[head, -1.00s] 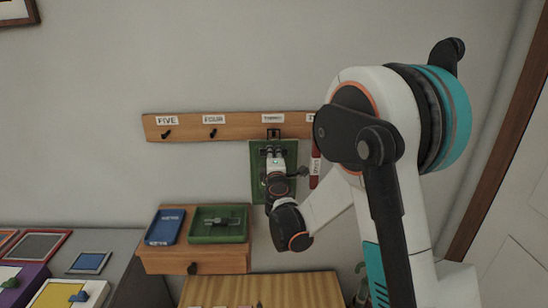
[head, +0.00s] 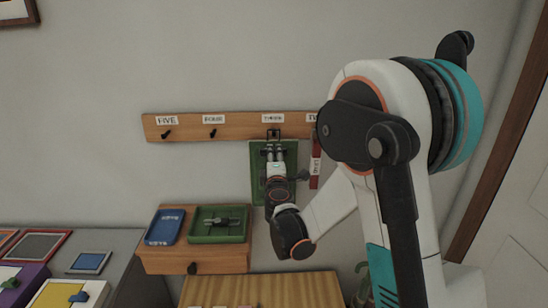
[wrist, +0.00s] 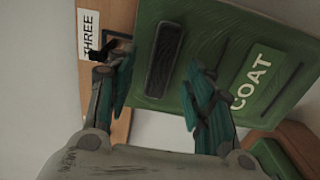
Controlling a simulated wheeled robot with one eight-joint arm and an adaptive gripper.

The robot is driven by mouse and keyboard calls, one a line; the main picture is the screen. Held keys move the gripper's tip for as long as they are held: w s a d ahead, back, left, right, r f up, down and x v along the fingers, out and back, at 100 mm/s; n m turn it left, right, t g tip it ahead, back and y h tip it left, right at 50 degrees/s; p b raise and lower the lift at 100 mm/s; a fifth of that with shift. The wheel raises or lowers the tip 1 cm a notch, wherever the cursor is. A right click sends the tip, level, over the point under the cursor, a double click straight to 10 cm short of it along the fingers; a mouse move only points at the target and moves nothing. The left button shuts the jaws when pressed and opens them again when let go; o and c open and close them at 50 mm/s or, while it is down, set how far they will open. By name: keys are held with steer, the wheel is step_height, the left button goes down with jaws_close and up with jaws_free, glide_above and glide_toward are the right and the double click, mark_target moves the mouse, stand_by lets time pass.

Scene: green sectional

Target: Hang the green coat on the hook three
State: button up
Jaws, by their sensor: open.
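The green coat (head: 256,168) is a flat green panel hanging upright against the wall, just below hook three (head: 273,133). In the wrist view the coat (wrist: 225,40) shows its COAT label and a dark slot. A dark bracket at its top meets hook three (wrist: 99,53) beside the THREE label; the exact contact is partly hidden by a finger. My gripper (head: 273,153) is in front of the upper coat.
The wooden hook rail (head: 240,125) also has hooks four and five at left, both bare. A red tagged item (head: 315,168) hangs close on the right. Below is a wooden shelf (head: 195,262) with a blue item (head: 165,227) and a green tray (head: 217,238).

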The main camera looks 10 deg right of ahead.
steer(key=s+a, duration=0.2)
steer(key=s, duration=0.8)
steer(key=s+d+r+m+g+h, duration=0.1)
steer(key=s+d+r+m+g, duration=0.15)
steer(key=s+d+m, duration=0.35)
steer(key=s+d+r+m+g+h, duration=0.1)
steer(key=s+d+m+g, duration=0.2)
steer(key=s, duration=0.4)
steer(key=s+a+f+m+g+y, duration=0.2)
steer(key=s+a+m, duration=0.1)
steer(key=s, duration=0.6)
steer(key=s+a+f+m+g+y, duration=0.3)
steer(key=s+a, duration=0.1)
steer(key=s, duration=0.6)
steer(key=shift+s+m, duration=0.25)
steer(key=shift+m, duration=0.15)
